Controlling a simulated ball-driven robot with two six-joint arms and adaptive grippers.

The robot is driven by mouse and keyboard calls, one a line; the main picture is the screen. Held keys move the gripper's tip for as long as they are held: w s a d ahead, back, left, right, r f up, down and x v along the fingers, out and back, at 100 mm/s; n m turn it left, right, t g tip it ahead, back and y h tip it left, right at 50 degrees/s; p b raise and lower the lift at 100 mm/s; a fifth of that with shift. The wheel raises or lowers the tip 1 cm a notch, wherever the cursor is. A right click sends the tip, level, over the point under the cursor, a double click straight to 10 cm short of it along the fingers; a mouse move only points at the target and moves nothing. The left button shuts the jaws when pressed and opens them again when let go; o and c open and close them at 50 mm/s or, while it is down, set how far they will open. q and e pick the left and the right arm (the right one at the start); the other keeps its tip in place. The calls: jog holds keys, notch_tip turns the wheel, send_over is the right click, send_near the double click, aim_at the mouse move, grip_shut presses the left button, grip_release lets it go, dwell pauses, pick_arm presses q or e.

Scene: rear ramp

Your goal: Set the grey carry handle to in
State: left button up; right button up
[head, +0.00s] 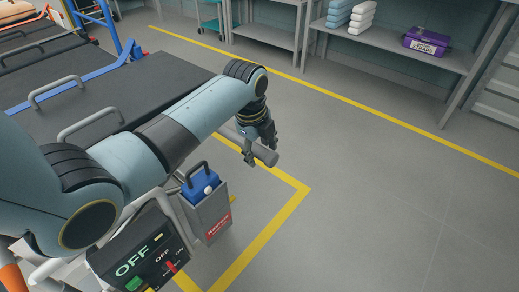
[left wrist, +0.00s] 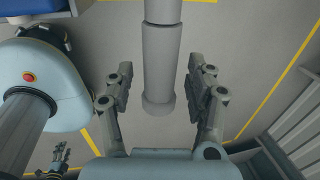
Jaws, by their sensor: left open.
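The grey carry handle (head: 262,152) is a thick round bar, and its end sticks out past the dark stretcher bed. In the left wrist view the handle (left wrist: 160,60) runs down from the top edge to a wider rounded end. My left gripper (head: 260,150) is open around the end of the bar. In the left wrist view one finger of the left gripper (left wrist: 158,78) is on each side of the handle, with gaps showing. My arm hides much of the handle in the head view. My right gripper (left wrist: 60,157) looks small at the lower left of the wrist view.
A dark bed (head: 150,80) with grey side rails lies at left. A control box (head: 140,255) marked OFF and a grey holder (head: 210,215) with a blue item stand below my arm. Shelves (head: 400,45) with a purple case (head: 427,41) line the back. The right floor is clear.

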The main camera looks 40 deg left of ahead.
pick_arm(q)
jog(key=c, duration=0.6)
grip_shut()
pick_arm(e)
jog(key=shift+s+d, duration=0.2)
jog(key=shift+s, duration=0.25)
pick_arm(q)
jog(key=a+p, duration=0.1)
jog(key=a, duration=0.7)
jog(key=shift+w+p, duration=0.3)
jog(key=o, duration=0.6)
grip_release()
jog(key=shift+d, duration=0.1)
pick_arm(e)
jog(key=shift+w+a+r, duration=0.1)
jog(key=shift+w+r, duration=0.1)
jog(key=shift+r, duration=0.2)
jog(key=shift+w+a+r, duration=0.1)
jog(key=shift+w+r, duration=0.05)
jog(key=shift+r, duration=0.25)
jog(key=shift+d, duration=0.1)
